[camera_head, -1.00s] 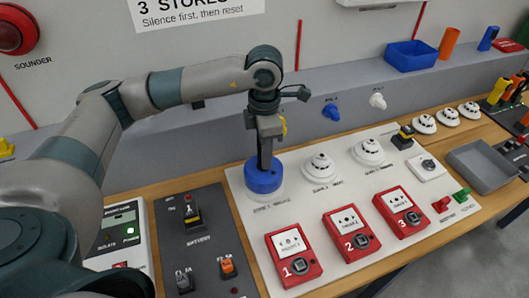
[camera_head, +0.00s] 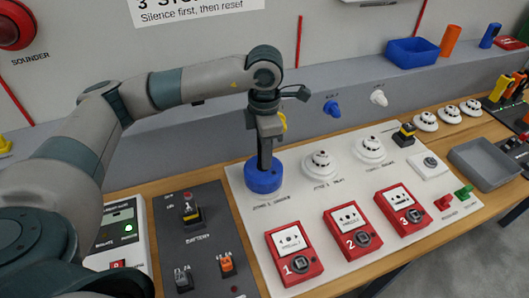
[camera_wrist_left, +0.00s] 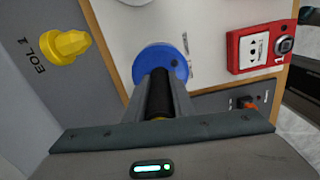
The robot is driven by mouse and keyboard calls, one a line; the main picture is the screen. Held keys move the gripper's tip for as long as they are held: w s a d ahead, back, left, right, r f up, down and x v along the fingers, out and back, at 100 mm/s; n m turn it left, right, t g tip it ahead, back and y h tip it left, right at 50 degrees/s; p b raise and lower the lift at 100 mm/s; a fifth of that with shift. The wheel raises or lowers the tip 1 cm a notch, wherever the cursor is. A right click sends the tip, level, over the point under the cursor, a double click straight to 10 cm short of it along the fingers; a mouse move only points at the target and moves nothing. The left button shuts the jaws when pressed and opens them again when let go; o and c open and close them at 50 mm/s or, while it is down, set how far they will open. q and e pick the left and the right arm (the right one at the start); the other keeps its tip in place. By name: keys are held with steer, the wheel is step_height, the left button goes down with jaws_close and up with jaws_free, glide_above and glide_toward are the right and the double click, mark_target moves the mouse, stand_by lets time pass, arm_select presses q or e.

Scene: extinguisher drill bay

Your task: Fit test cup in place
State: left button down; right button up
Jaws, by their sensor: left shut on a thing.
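The blue test cup (camera_head: 263,178) is at the first detector position on the white panel, at the left end of the detector row. My left gripper (camera_head: 265,150) points down and is shut on the cup's dark upright handle. In the left wrist view the cup (camera_wrist_left: 160,58) lies beyond my fingertips (camera_wrist_left: 162,95), with the black handle (camera_wrist_left: 161,92) between the fingers. The cup looks upright and hides whatever is under it; I cannot tell whether it is fully seated. Two white detectors, the middle one (camera_head: 320,165) and the right one (camera_head: 369,150), stand uncovered.
Red call points 1 (camera_head: 293,254), 2 (camera_head: 352,231) and 3 (camera_head: 402,209) line the panel's front. A dark battery panel (camera_head: 205,240) is at left. A grey tray (camera_head: 484,164) is at right, and a blue bin (camera_head: 411,51) is on the ledge behind. A yellow plug (camera_wrist_left: 68,46) is beside the arm.

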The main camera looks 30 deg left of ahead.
arm_select(q)
steer(key=shift+f+b, duration=0.5)
steer(key=shift+f, duration=0.05)
stand_by(0.4)
steer(key=c, duration=1.1)
jaws_free()
steer(key=shift+r, duration=0.15)
step_height(320, 180, up, 7)
steer(key=p, duration=0.2)
steer(key=shift+p, duration=0.3)
stand_by(0.4)
